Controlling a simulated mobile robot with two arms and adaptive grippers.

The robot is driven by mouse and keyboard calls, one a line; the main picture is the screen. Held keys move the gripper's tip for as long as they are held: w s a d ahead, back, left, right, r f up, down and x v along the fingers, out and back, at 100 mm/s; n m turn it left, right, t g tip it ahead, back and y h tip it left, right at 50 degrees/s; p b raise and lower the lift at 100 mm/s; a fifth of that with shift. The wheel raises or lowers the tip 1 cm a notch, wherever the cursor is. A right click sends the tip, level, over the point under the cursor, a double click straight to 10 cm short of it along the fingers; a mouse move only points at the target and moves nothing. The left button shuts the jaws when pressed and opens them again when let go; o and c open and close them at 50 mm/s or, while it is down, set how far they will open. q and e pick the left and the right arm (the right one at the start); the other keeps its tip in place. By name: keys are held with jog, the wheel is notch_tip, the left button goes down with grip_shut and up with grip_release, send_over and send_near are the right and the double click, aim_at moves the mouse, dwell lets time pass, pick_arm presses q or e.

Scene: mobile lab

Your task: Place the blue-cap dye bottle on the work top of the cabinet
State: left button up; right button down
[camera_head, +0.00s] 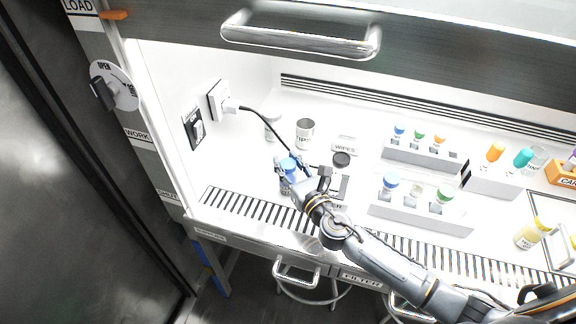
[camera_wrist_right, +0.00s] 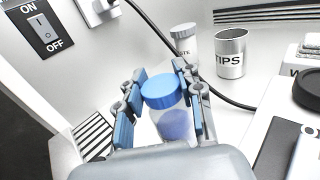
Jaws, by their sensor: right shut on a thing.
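The blue-cap dye bottle (camera_wrist_right: 172,108) is between the fingers of my right gripper (camera_wrist_right: 165,110), which is shut on it. It looks clear with bluish content and a blue cap, and is roughly upright. In the head view the bottle's blue cap (camera_head: 288,165) shows at the end of my right arm, over the left part of the cabinet's work top (camera_head: 240,165), just behind the slotted front grille. I cannot tell whether its base touches the surface. My left gripper is not in view.
A dark-topped device (camera_head: 341,160) and bottle racks (camera_head: 420,216) are to the right. The raised sash (camera_head: 430,70) hangs above.

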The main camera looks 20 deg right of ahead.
jog(key=shift+f, duration=0.15)
jog(key=c, duration=0.9)
grip_release()
jog(key=shift+o, duration=0.2)
jog(key=shift+s, duration=0.15)
jog(key=s+d+b, duration=0.2)
jog(key=s, duration=0.9)
jog(key=shift+s+d+r, duration=0.15)
jog(key=shift+s+r, duration=0.05)
jog(key=shift+s, duration=0.05)
